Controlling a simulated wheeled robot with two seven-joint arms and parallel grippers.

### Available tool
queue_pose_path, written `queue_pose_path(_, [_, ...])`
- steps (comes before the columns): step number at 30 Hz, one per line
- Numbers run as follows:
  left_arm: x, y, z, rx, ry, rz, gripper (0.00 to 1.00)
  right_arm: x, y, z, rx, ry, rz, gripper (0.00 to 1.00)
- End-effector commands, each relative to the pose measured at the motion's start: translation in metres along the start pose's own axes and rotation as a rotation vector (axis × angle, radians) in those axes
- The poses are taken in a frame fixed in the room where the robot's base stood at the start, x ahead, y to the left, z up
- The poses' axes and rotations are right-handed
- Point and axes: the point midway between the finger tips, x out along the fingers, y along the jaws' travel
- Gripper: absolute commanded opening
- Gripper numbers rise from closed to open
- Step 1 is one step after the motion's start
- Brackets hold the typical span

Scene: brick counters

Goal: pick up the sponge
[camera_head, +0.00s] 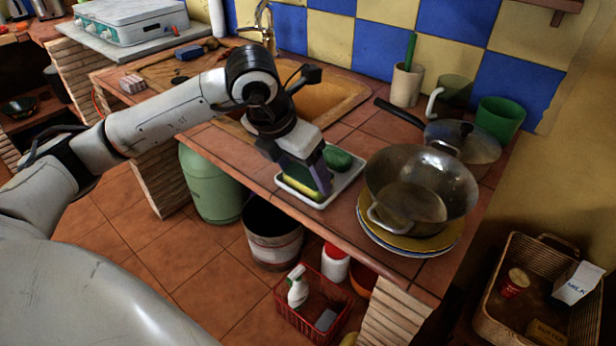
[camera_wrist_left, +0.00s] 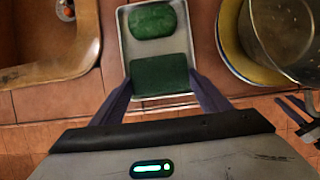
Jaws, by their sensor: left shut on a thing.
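The sponge (camera_head: 303,186) has a yellow side and a green side and is at the near end of a small white tray (camera_head: 347,181) on the tiled counter. In the left wrist view the sponge (camera_wrist_left: 160,76) shows its dark green face, with a finger on each side. My left gripper (camera_head: 307,178) is shut on it from above. I cannot tell whether the sponge still touches the tray. A green oval bar (camera_head: 338,158), perhaps soap, lies in the far part of the tray; it also shows in the left wrist view (camera_wrist_left: 152,20).
A metal pot (camera_head: 420,190) on stacked plates (camera_head: 408,243) stands close right of the tray. A sink (camera_head: 325,100) is behind the tray. A pan (camera_head: 465,140), a beige cup (camera_head: 406,85) and a green cup (camera_head: 499,118) stand at the back right.

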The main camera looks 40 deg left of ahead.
Motion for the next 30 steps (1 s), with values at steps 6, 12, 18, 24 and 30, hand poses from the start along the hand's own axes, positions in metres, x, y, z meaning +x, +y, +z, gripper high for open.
queue_pose_path(6, [-0.005, 0.0, 0.003, 0.0, -0.003, -0.001, 0.48, -0.001, 0.0, 0.002, 0.001, -0.003, 0.0, 0.31])
queue_pose_path(12, [-0.036, 0.0, 0.017, -0.001, -0.008, -0.001, 0.48, -0.002, 0.0, 0.001, 0.001, -0.004, 0.0, 0.31])
queue_pose_path(18, [-0.072, 0.0, 0.031, 0.0, -0.005, -0.001, 0.48, -0.004, 0.0, 0.001, 0.002, -0.006, 0.001, 0.31])
queue_pose_path(24, [-0.091, 0.0, 0.038, 0.0, -0.002, -0.001, 0.48, -0.004, 0.001, 0.003, 0.004, -0.011, 0.002, 0.31])
queue_pose_path(30, [-0.093, 0.0, 0.038, 0.0, 0.0, 0.0, 0.48, -0.003, 0.001, 0.004, 0.004, -0.012, 0.003, 0.31])
